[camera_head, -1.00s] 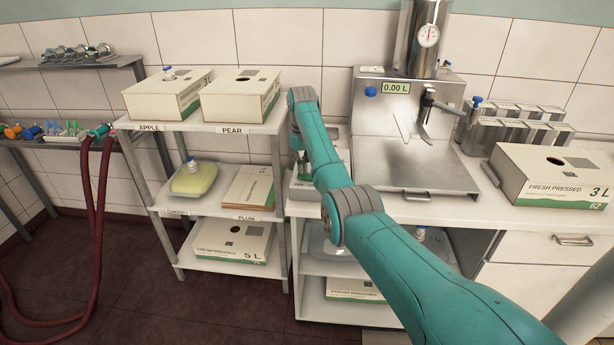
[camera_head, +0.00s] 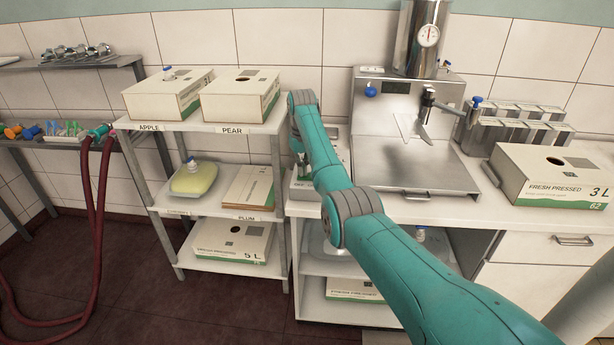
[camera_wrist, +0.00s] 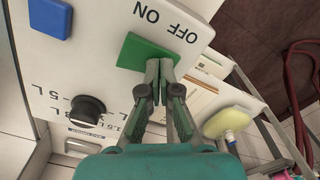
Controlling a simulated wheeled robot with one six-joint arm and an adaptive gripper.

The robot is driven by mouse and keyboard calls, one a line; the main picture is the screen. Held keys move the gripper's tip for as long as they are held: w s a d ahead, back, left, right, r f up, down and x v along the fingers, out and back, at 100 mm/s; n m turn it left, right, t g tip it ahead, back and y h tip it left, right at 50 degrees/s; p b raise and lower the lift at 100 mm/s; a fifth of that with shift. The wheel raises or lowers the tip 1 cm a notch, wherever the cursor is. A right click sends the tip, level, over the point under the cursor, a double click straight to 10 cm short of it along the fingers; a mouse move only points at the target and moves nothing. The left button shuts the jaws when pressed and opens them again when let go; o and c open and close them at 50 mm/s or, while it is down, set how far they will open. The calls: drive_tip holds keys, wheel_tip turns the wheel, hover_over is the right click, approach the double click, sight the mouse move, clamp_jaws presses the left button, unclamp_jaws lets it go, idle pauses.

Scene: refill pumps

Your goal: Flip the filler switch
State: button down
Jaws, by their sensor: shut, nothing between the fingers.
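The filler (camera_head: 400,130) is a steel machine on the counter; its small display (camera_head: 396,87) is dark. Its control box shows at the left of the wrist view, with a green switch (camera_wrist: 141,50) beside the upside-down words OFF and ON. My gripper (camera_wrist: 160,68) is shut and empty, its fingertips at the edge of the green switch, seemingly touching it. Which way the switch is tilted I cannot tell. In the head view my arm largely hides the control box (camera_head: 303,184) and gripper.
The control box also has a blue button (camera_wrist: 50,17) and a black knob (camera_wrist: 86,110) with litre marks. A shelf rack (camera_head: 190,126) with boxes stands left of the counter. A juice box (camera_head: 545,180) sits at the counter's right. Red hoses (camera_head: 95,220) hang far left.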

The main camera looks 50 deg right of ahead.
drive_tip(key=shift+r, duration=3.45)
